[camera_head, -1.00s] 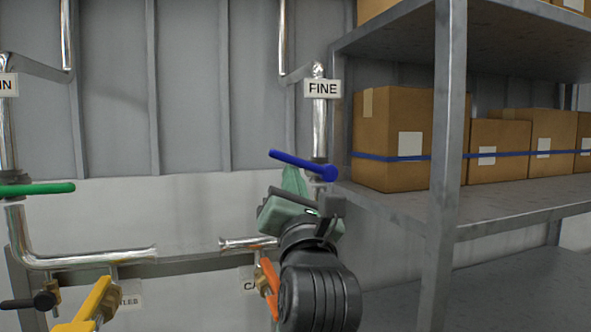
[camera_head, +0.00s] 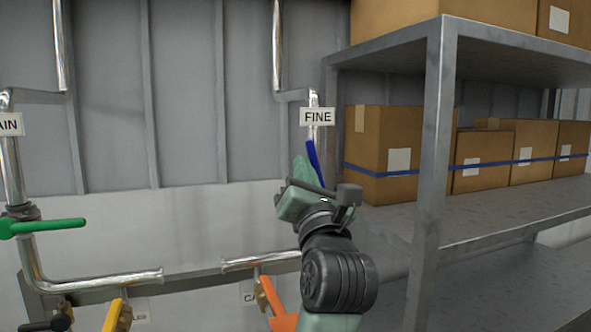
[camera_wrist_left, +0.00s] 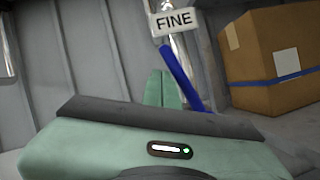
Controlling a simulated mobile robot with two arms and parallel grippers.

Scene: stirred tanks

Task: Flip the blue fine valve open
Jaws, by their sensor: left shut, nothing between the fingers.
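The blue valve handle (camera_head: 314,163) sits on the steel pipe under the FINE label (camera_head: 317,117) in the head view. It now points up, nearly in line with the pipe, with a slight tilt. My left gripper (camera_head: 301,168) is shut and empty, just left of the handle. In the left wrist view the closed fingers (camera_wrist_left: 163,88) stand beside the blue handle (camera_wrist_left: 184,76); I cannot tell whether they touch it. The valve body and the handle's lower end are hidden behind my gripper. My right gripper is not in view.
A metal shelf (camera_head: 436,150) with several cardboard boxes (camera_head: 383,150) stands close on the right. A green handle (camera_head: 50,226) is at the left. An orange handle (camera_head: 279,305) and a yellow handle (camera_head: 113,314) are low in front.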

